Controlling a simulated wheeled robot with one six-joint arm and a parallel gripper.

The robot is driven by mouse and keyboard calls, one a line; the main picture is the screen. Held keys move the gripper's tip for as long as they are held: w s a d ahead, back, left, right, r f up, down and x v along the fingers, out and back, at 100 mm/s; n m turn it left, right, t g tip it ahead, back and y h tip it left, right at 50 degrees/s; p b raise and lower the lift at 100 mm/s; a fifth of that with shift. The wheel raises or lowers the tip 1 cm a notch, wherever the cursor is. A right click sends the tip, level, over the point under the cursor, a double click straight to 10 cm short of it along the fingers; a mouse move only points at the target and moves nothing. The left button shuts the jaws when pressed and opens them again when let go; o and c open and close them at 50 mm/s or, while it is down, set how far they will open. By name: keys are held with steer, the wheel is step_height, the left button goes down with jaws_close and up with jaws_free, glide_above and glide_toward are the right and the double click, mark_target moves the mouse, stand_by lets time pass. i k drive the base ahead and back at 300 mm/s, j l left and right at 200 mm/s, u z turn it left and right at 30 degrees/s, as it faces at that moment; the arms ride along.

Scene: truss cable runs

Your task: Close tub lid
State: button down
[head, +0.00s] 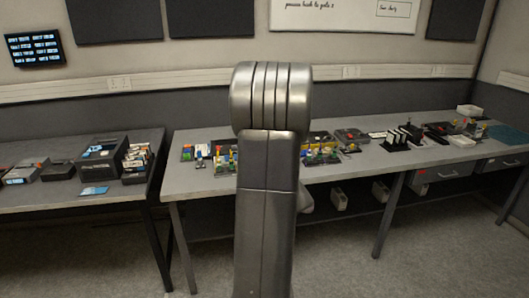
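My own arm stands upright in the middle of the head view and hides part of the long table behind it. My gripper does not show. A small white open box (469,111) stands at the back right of the long table, and a lower white container (462,141) sits nearer its front edge. Both are small in the picture, and I cannot tell whether either is the tub. No lid can be made out clearly.
The long grey table (340,180) holds several small coloured parts and dark trays. A second table (60,196) at the left carries dark bins (103,150). A gap separates the tables. Drawers (440,174) hang under the right end. The grey floor in front looks clear.

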mark_target(226, 157)
steer(key=i+j+z, duration=0.4)
steer(key=i, duration=0.15)
steer(key=i+j+z, duration=0.4)
steer(key=i+j, duration=0.85)
